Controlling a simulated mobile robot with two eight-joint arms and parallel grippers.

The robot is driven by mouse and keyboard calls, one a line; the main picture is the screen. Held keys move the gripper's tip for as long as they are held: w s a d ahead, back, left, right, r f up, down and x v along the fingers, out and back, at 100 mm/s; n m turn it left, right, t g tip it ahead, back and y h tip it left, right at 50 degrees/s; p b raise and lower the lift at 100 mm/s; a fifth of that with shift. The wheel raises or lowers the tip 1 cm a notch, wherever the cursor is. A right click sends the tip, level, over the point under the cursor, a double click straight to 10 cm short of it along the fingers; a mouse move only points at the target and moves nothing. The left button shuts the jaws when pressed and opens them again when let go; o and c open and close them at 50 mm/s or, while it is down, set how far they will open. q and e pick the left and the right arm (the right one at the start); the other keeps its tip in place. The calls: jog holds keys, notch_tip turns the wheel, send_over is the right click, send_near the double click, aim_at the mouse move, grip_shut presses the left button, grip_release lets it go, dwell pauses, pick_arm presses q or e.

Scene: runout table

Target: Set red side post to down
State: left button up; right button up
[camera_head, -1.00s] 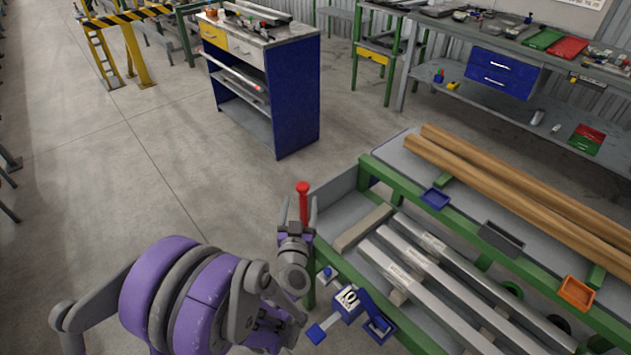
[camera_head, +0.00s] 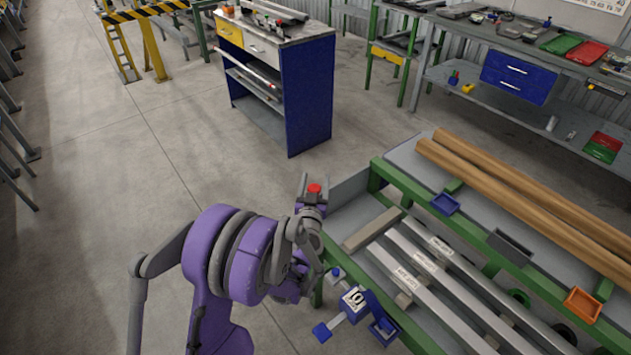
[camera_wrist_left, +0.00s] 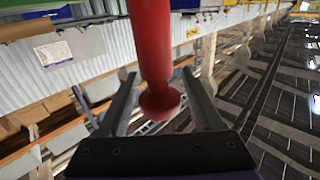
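The red side post shows its round head (camera_head: 314,188) at the near left corner of the runout table (camera_head: 352,186); its shaft is hidden behind my gripper in the head view. My left gripper (camera_head: 315,191) is at the height of that head, with a finger on either side. In the left wrist view the red post (camera_wrist_left: 152,45) runs between the two fingers of my left gripper (camera_wrist_left: 160,85), its flared end in front of the palm. The fingers stand apart, with a gap visible beside the post. My right gripper is not in view.
A blue clamp-like device (camera_head: 352,302) sits at the table's near edge, close to my left arm. Metal bars (camera_head: 440,275) and wooden poles (camera_head: 520,190) lie on the table. A blue cabinet (camera_head: 307,95) stands behind.

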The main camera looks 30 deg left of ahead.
pick_arm(q)
grip_shut()
dwell(1.2)
